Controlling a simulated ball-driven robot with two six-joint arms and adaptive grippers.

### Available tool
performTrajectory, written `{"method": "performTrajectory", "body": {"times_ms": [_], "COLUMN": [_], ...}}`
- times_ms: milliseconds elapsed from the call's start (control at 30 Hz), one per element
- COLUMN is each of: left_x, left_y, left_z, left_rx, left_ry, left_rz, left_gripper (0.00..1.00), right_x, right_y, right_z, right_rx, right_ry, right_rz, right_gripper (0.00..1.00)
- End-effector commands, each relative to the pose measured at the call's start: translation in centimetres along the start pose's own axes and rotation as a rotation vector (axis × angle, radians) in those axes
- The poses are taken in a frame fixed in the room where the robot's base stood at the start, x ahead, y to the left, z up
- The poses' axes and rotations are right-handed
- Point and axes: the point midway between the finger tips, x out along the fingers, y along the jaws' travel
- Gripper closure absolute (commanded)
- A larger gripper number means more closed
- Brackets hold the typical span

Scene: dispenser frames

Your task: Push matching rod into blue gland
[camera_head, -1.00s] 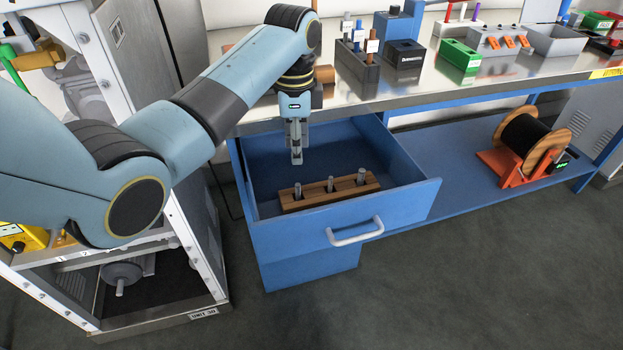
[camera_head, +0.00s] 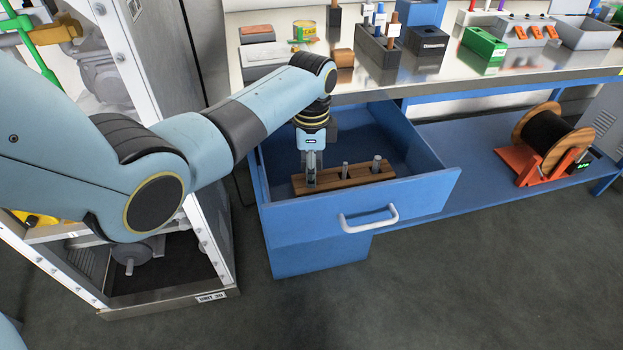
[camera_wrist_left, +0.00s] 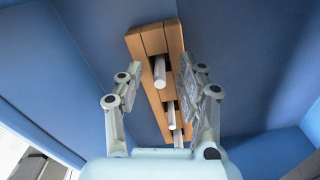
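A wooden block (camera_head: 334,186) with upright metal rods lies in the open blue drawer. The middle rod (camera_head: 345,170) and the right rod (camera_head: 376,163) show in the head view. My left gripper (camera_head: 311,182) points down at the block's left end and hides the rod there. In the left wrist view, the gripper (camera_wrist_left: 160,75) is open, its fingers apart on either side of the nearest rod (camera_wrist_left: 160,72). Contact cannot be told. Two more rods show further along the block (camera_wrist_left: 150,42). I cannot make out a blue gland. My right gripper is not in view.
The drawer's front wall (camera_head: 420,205) and side walls surround the block. The metal bench (camera_head: 350,92) above holds a dark rod rack (camera_head: 378,52) and several small boxes. A cable spool (camera_head: 545,137) stands on the lower shelf. A cabinet (camera_head: 205,215) stands left.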

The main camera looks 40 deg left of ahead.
Motion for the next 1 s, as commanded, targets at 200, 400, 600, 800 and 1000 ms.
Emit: {"method": "performTrajectory", "body": {"times_ms": [200,400,600,800,1000], "left_x": [-0.1,-0.1,-0.1,-0.4,-2.6], "left_y": [0.0,0.0,0.0,0.0,-0.1], "left_z": [0.0,0.0,0.0,0.0,0.0], "left_rx": [0.000,0.000,0.000,0.000,0.000], "left_ry": [0.000,0.000,0.000,0.000,0.001], "left_rz": [0.000,0.000,0.000,-0.001,-0.003], "left_gripper": [0.83,1.00,1.00,1.00,1.00], "right_x": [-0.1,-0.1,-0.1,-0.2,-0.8], "right_y": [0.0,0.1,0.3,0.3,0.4], "right_z": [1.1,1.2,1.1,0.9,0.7], "right_rx": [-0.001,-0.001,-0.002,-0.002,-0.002], "right_ry": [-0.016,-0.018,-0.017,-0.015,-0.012], "right_rz": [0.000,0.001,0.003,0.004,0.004], "right_gripper": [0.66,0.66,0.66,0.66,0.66]}}
